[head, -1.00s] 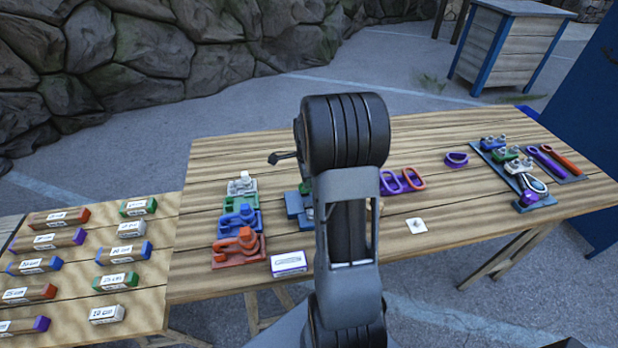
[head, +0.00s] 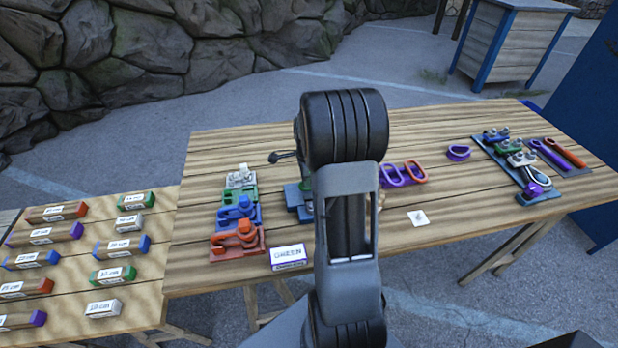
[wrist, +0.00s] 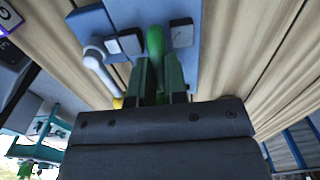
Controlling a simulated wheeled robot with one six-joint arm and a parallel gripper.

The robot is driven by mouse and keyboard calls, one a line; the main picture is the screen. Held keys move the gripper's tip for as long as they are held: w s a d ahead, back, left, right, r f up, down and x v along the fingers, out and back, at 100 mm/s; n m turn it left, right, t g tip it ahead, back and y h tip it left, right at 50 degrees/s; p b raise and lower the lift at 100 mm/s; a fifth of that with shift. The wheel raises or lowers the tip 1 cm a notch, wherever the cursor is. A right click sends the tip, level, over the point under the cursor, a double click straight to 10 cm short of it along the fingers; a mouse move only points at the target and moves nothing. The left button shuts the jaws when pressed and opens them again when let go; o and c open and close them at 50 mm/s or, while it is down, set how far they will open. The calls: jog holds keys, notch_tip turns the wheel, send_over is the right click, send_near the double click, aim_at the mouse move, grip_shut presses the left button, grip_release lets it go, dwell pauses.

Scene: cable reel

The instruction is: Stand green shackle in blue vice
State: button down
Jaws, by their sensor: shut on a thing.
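In the wrist view my gripper (wrist: 160,85) is shut on the green shackle (wrist: 155,42), whose rounded end sticks out beyond the fingertips. The blue vice (wrist: 206,10) lies just past it, with two dark square jaw pads (wrist: 130,42) and a pale handle (wrist: 94,58). The shackle appears between the two pads; I cannot tell whether it touches the vice. In the head view the blue vice (head: 293,198) shows only at its left side, beside my arm. My arm hides the gripper and most of the shackle there.
Left of the vice stands a row of coloured clamp blocks (head: 238,240), with a label card (head: 289,257) in front. Labelled blocks fill the left table.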

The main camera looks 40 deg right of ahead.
jog(key=shift+f+b, duration=0.3)
jog(key=shift+f, duration=0.05)
jog(key=c, duration=1.1)
grip_release()
notch_tip(320, 180, up, 14)
jog(key=shift+f, duration=0.1)
jog(key=s+a+n+t, duration=0.1)
jog(key=s+a+n, duration=0.3)
jog(key=a+n, duration=0.2)
jog(key=s+a+n+t, duration=0.1)
jog(key=s+a+n, duration=0.3)
jog(key=a+n, duration=0.3)
jog(key=s+a+f+n+t, duration=0.1)
jog(key=s+a+n+t, duration=0.1)
jog(key=s+a+n, duration=0.2)
jog(key=shift+s+a+n, duration=0.1)
jog(key=shift+a+n, duration=0.8)
jog(key=shift+n, duration=0.65)
jog(key=shift+s+a+n, duration=0.1)
jog(key=shift+a+n, duration=0.75)
jog(key=shift+n, duration=0.7)
